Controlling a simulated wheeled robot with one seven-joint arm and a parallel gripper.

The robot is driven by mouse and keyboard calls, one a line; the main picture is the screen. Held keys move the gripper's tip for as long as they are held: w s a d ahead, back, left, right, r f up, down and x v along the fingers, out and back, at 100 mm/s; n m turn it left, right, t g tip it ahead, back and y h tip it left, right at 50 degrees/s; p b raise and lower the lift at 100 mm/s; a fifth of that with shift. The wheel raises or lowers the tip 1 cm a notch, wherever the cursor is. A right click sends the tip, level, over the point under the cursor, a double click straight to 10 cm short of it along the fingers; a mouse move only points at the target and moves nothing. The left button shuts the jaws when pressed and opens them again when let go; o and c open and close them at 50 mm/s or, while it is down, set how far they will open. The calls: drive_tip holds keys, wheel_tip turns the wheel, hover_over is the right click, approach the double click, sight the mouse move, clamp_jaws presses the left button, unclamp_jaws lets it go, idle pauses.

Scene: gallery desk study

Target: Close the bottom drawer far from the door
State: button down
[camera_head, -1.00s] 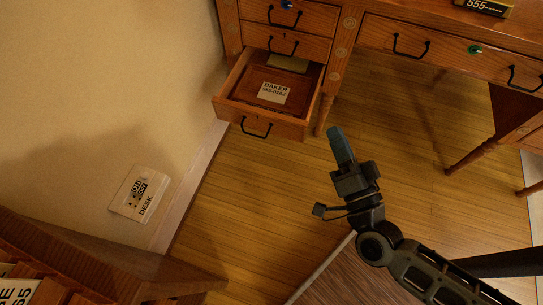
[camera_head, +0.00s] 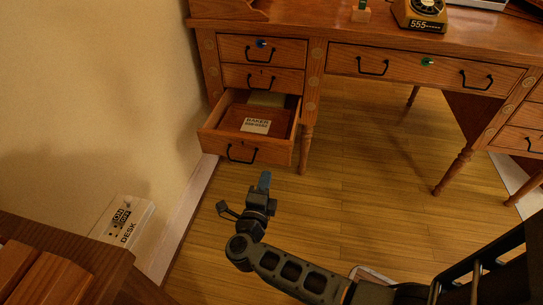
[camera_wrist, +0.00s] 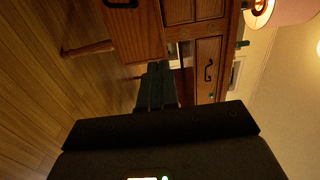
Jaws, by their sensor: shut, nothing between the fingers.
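The bottom drawer (camera_head: 226,150) of the wooden desk's left stack is pulled out, with a black handle on its front. Inside lie a flat brown item with a white BAKER label (camera_head: 256,126) and a pale piece behind it. My gripper (camera_head: 265,180) is shut and empty, in front of and below the drawer's right front, apart from it in the head view. In the wrist view my gripper (camera_wrist: 158,75) points toward the desk, with wooden fronts (camera_wrist: 209,68) turned sideways; I cannot tell which front is which there.
Two shut drawers (camera_head: 262,62) sit above the open one. The wide middle drawer (camera_head: 420,70) is shut. A wall socket box labelled DESK (camera_head: 124,220) is on the left wall. A wooden piece (camera_head: 60,265) fills the lower left. Floor (camera_head: 350,200) is clear under the desk.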

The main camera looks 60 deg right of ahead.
sight(276, 145)
drive_tip(key=b+x, duration=0.3)
drive_tip(key=x, duration=0.8)
drive_tip(key=shift+d, duration=0.25)
